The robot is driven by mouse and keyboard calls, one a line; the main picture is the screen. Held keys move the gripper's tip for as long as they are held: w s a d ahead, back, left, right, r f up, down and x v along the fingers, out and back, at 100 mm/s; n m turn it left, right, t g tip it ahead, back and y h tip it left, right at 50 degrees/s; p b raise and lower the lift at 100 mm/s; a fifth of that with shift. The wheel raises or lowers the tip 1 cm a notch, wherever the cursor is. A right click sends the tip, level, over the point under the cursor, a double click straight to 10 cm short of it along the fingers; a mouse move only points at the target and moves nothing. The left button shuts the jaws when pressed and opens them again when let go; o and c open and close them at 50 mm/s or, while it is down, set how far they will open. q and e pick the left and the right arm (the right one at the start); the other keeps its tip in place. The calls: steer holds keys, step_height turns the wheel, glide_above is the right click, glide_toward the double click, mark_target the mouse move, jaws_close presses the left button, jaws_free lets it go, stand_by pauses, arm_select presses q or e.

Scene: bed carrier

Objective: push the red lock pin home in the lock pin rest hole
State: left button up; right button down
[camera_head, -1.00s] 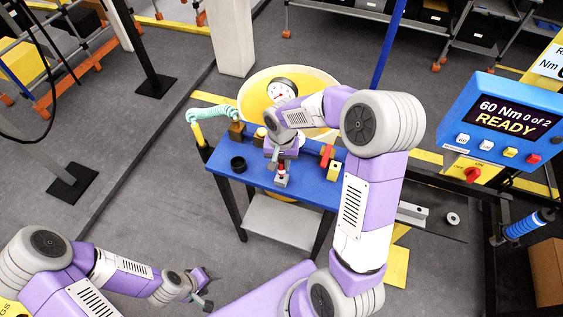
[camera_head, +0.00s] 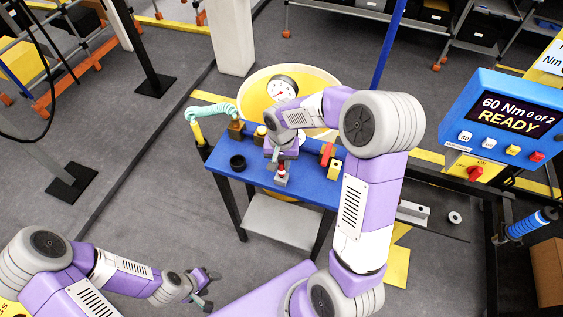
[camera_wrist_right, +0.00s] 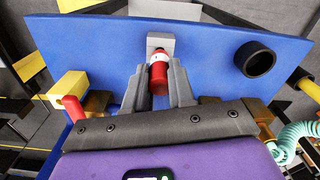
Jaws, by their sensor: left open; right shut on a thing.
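The red lock pin (camera_wrist_right: 158,78), red with a white band, is between the fingers of my right gripper (camera_wrist_right: 158,72), which is shut on it. The pin's far end is at the grey rest block (camera_wrist_right: 166,42) on the blue table; the hole itself is hidden, so I cannot tell how deep the pin sits. In the head view the pin (camera_head: 281,168) shows above the grey block (camera_head: 281,180), below my right gripper (camera_head: 280,158). My left gripper (camera_head: 207,290) is open and empty, low at the left, away from the table.
On the blue table (camera_head: 306,184) stand a black ring (camera_head: 238,163), a yellow block with a red part (camera_head: 331,165) and brass fittings (camera_head: 236,130) with a coiled teal hose (camera_head: 207,111). A blue display panel (camera_head: 505,118) reads "60 Nm 0 of 2 READY".

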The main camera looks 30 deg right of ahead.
steer(key=shift+f+b, duration=0.65)
steer(key=shift+f, duration=0.2)
steer(key=c, duration=0.9)
jaws_free()
steer(key=shift+o, duration=0.2)
steer(key=shift+r, duration=0.1)
step_height(320, 180, up, 8)
steer(key=shift+f+p, duration=0.25)
steer(key=shift+p, duration=0.25)
